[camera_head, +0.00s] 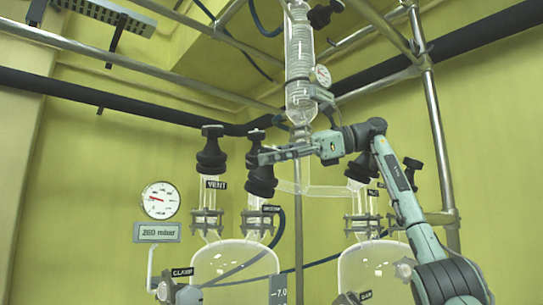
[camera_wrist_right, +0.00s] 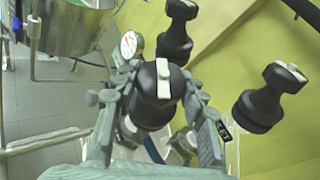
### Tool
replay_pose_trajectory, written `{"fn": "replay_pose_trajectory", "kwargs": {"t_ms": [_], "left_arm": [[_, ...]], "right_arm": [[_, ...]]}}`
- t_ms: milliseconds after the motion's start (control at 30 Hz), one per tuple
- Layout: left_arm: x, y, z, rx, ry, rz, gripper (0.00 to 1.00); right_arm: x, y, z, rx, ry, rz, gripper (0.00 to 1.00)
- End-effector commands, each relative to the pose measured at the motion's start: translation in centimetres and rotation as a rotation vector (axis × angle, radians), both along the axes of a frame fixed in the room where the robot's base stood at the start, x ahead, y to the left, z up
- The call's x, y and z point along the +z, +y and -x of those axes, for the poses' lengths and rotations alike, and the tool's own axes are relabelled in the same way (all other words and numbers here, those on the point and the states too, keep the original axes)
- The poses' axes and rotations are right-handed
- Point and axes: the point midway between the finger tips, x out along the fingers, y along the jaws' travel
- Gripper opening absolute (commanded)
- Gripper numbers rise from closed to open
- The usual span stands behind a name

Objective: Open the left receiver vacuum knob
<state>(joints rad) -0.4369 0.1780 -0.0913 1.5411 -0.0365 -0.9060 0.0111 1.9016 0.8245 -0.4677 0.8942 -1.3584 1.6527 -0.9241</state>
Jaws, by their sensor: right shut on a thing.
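The left receiver (camera_head: 236,263) is a clear glass vessel with two black-knobbed valves on top. One is labelled VENT (camera_head: 211,152). The other, to its right, is the vacuum knob (camera_head: 262,181); its small label is too blurred to read. My right gripper (camera_head: 264,156) reaches in from the right at this knob's top. In the right wrist view, the vacuum knob (camera_wrist_right: 150,105), black with a pale bar on top, sits between the two fingers of my right gripper (camera_wrist_right: 157,84), which are shut on it. My left gripper is not in view.
A dial gauge (camera_head: 160,200) and a display (camera_head: 157,232) reading about 260 mbar stand left. A second receiver (camera_head: 375,268) stands right. A glass column (camera_head: 300,70) rises behind my gripper. Neighbouring black knobs (camera_wrist_right: 177,35) and (camera_wrist_right: 262,105) stand close by. Metal frame poles (camera_head: 436,140) stand right.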

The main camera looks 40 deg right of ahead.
Motion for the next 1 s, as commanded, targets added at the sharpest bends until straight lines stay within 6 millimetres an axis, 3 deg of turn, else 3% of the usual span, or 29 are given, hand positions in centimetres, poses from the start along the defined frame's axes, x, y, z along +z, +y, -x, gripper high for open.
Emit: {"fn": "replay_pose_trajectory", "kwargs": {"t_ms": [200, 233, 400, 767, 1000], "left_arm": [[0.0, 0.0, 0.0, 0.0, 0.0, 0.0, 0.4], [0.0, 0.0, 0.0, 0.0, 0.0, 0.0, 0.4], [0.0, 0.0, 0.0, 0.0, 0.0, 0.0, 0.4], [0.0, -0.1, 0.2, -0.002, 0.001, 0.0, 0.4], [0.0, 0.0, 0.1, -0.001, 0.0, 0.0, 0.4]], "right_arm": [[0.1, 0.0, 0.0, -0.002, -0.002, 0.0, 0.12], [0.1, 0.0, 0.0, -0.002, -0.002, 0.0, 0.44], [0.0, 0.0, 0.0, -0.002, -0.001, 0.0, 0.63], [0.2, -0.4, 0.3, -0.003, 0.0, -0.001, 0.63], [1.1, -3.7, 2.9, -0.005, -0.003, -0.003, 0.63]]}}
